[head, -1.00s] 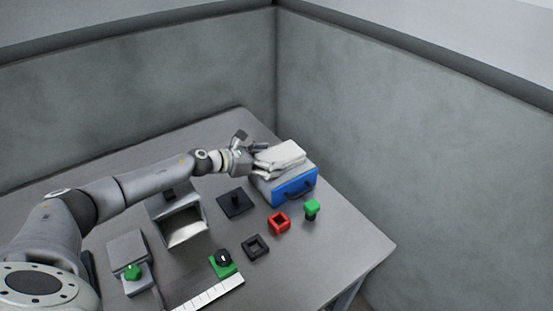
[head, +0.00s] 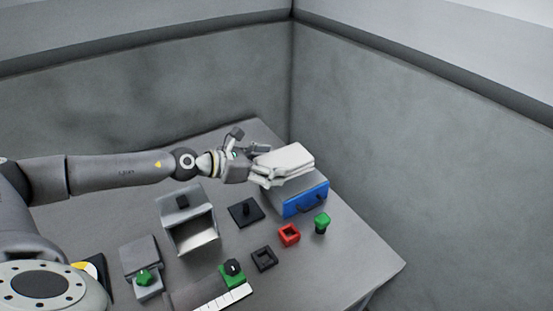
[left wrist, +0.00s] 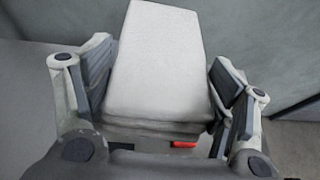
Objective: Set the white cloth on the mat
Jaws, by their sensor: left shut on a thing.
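The white cloth (head: 291,157) is a thick folded stack at the box with the blue drawer front (head: 305,200). My left gripper (head: 256,168) is shut on its left end. In the left wrist view the cloth (left wrist: 155,60) lies between the two fingers and extends away from them. Whether the cloth touches the box top cannot be told. I cannot make out a mat for certain; a dark patch with yellow and white (head: 92,267) shows partly at the lower left, behind my arm. My right gripper is not in view.
A grey open-fronted box (head: 187,222), a black plate with a peg (head: 246,212), a red square ring (head: 289,235), a black square ring (head: 264,259) and a green knob (head: 322,222) stand on the grey table (head: 350,260). Walls stand behind. The table's right front is clear.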

